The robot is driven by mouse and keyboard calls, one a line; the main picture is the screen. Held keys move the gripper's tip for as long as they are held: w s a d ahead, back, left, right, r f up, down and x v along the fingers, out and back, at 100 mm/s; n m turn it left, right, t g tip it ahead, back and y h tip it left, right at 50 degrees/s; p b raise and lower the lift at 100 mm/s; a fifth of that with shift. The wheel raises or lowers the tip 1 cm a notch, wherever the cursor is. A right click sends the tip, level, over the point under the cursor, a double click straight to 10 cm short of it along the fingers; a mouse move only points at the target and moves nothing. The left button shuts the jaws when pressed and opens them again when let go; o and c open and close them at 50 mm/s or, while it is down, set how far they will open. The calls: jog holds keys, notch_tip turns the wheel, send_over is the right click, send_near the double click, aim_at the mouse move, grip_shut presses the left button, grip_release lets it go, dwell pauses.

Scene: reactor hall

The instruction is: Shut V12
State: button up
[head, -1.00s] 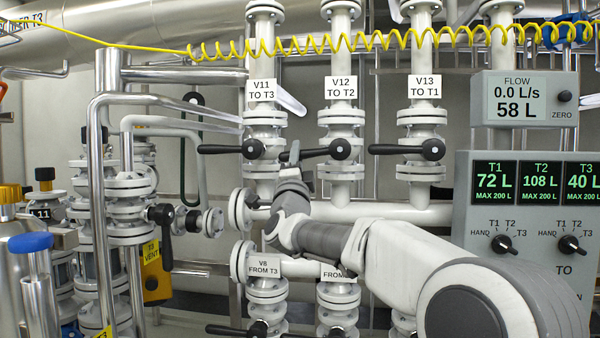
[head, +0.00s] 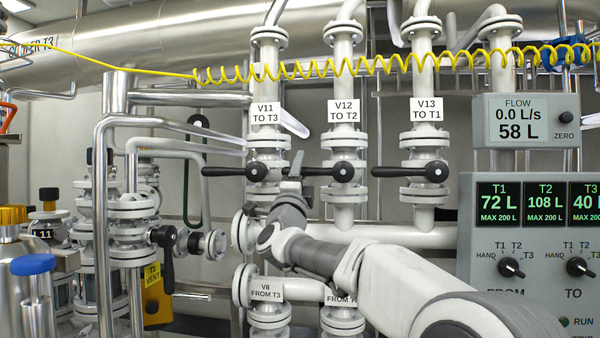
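Valve V12 is on the middle upright pipe, under its white label "V12 TO T2" (head: 344,112). Its black lever (head: 322,171) points left from the round hub, level and crosswise to the pipe. My gripper (head: 296,166) is at the left end of this lever, seen from behind at the end of my arm. One grey finger shows upright just above the lever end. The other finger is hidden, so I cannot tell whether it is open or shut, or whether it touches the lever.
The V11 lever (head: 230,171) and the V13 lever (head: 400,171) also point left, on either side. The V11 hub is close left of my gripper. A yellow coiled hose (head: 400,66) crosses above. The control panel (head: 465,220) stands at right, reading flow 0.0 L/s.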

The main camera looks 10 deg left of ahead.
jog(key=shift+f, duration=0.25)
jog(key=shift+s+f, duration=0.35)
jog(key=shift+s, duration=0.05)
jog(key=v, duration=1.6)
jog(key=shift+s+b, duration=0.2)
jog(key=shift+b, duration=0.25)
jog(key=shift+w+r+n+y, duration=0.1)
jog(key=shift+n+y, duration=0.3)
